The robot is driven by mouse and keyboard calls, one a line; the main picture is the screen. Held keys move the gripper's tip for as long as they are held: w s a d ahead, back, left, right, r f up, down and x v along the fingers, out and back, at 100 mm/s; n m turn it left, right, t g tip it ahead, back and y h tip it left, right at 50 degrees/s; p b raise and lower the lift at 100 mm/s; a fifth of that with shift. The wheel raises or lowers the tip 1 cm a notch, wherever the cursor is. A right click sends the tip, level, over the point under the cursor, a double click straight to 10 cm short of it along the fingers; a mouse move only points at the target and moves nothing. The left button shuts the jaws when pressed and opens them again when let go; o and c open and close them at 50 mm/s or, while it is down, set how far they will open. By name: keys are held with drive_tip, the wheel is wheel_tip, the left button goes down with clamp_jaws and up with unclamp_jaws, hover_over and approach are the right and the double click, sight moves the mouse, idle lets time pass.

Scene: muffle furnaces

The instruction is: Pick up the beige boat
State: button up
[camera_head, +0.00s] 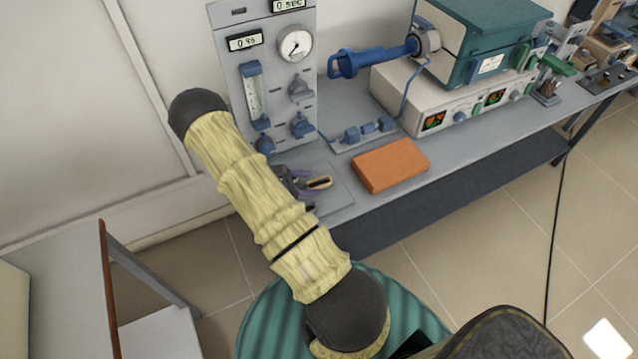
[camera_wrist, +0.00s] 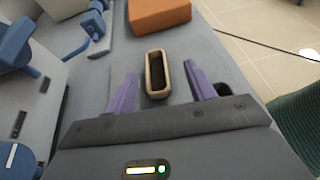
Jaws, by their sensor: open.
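The beige boat (camera_wrist: 148,75) is a small oblong dish with a dark hollow, lying on the grey bench top. In the wrist view it sits between and slightly beyond the two purple fingers of my gripper (camera_wrist: 161,96), with a gap on each side. My gripper is open and empty. In the head view the boat (camera_head: 319,183) shows at the bench's front part, just right of my gripper (camera_head: 303,190), which is partly hidden behind my arm.
An orange brick (camera_head: 391,165) lies right of the boat. A control panel (camera_head: 269,75) with gauge and knobs stands behind. A blue-handled teal furnace (camera_head: 480,45) on a white base stands to the right. The grey bench (camera_head: 345,205) has its front edge close to the boat.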

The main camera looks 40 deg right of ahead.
sight(330, 180)
drive_tip(key=shift+d, duration=0.1)
drive_tip(key=x, duration=0.1)
drive_tip(key=p+x, duration=0.1)
drive_tip(key=x, duration=0.3)
drive_tip(key=shift+w+d+f+p, duration=0.1)
drive_tip(key=shift+w+p, duration=0.2)
drive_tip(key=shift+w, duration=0.05)
drive_tip(key=c, duration=1.1)
